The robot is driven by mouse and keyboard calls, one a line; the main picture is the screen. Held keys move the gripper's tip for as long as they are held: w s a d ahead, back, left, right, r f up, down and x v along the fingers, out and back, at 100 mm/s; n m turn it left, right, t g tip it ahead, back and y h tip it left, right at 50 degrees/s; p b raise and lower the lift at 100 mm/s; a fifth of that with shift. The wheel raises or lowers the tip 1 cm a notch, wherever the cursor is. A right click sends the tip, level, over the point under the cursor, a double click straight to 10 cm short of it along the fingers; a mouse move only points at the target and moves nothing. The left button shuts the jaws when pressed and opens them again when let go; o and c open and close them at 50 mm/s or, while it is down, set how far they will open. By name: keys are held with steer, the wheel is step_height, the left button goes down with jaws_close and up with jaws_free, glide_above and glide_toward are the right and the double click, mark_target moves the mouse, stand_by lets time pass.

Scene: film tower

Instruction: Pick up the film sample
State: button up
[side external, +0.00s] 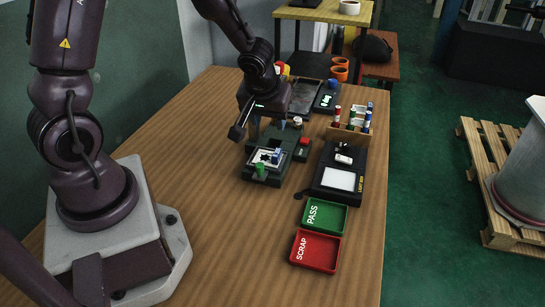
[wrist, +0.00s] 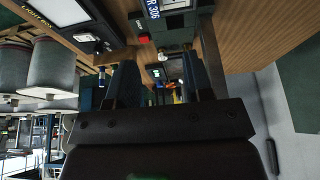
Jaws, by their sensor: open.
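A small white square sheet with dark marks, which looks like the film sample (side external: 262,156), lies on a dark test fixture (side external: 273,177) near the middle of the table. A small blue block stands at the sheet's right side. My gripper (side external: 268,129) is above and just behind the sheet in the side view, apart from it. In the wrist view my gripper (wrist: 158,85) shows two bluish fingers spread wide with nothing held between them. The sheet is not clearly seen in the wrist view.
A green PASS tray (side external: 325,230) and red SCRAP tray (side external: 317,267) sit at the front right. A light box (side external: 341,180) lies behind them. A wooden rack (side external: 349,133) with several vials stands farther back.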

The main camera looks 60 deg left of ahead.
glide_above(278, 151)
steer(key=s, duration=0.2)
steer(key=f, duration=0.6)
steer(key=shift+w+d+f, duration=0.2)
steer(key=shift+d+f, duration=0.15)
steer(key=shift+d+x, duration=0.2)
steer(key=shift+x, duration=1.15)
steer(key=shift+d+x, duration=0.15)
steer(key=shift+x, duration=1.15)
steer(key=shift+f, duration=0.1)
jaws_close()
